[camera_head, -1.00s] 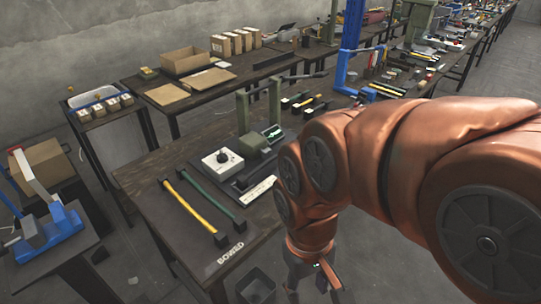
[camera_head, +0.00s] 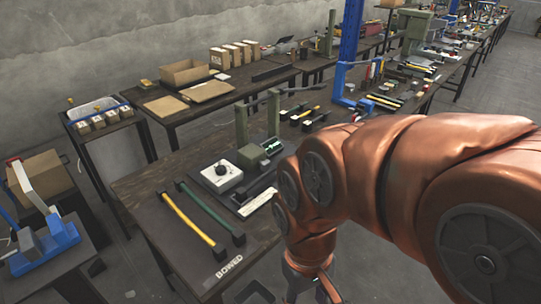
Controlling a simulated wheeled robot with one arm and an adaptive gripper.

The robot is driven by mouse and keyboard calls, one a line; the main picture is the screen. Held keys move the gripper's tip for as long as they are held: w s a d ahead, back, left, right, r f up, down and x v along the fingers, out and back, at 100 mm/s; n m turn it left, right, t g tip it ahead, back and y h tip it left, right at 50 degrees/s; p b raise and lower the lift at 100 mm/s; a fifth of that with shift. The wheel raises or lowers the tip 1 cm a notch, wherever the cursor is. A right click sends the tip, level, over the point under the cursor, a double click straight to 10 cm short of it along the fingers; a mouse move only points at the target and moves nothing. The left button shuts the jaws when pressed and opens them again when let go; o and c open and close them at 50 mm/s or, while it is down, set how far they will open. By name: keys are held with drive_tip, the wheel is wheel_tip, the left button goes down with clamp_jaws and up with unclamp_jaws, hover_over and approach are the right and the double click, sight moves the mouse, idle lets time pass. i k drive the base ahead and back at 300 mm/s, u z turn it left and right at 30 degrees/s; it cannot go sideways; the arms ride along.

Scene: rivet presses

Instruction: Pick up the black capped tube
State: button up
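A yellow tube with black end caps (camera_head: 193,219) lies on the near wooden bench (camera_head: 165,265). A dark green tube with black end caps (camera_head: 210,212) lies beside it, roughly parallel. I cannot tell which of the two the task means. My gripper (camera_head: 312,292) hangs at the bottom of the view, right of the bench and apart from both tubes. It is small and cut off by the lower edge, so its fingers cannot be read. My copper-coloured arm fills the right side and hides part of the bench.
A white box with a black knob (camera_head: 221,174) and a green press (camera_head: 251,156) stand behind the tubes. A "BOWED" label (camera_head: 229,267) is at the bench's front edge. A grey bin (camera_head: 255,292) is on the floor below. A blue press (camera_head: 45,250) stands at left.

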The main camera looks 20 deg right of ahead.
sight(241, 194)
drive_tip(key=u, duration=0.55)
drive_tip(key=k, duration=1.3)
drive_tip(key=i, duration=0.5)
drive_tip(key=z, duration=0.55)
drive_tip(key=i, duration=1.15)
drive_tip(key=u, duration=0.75)
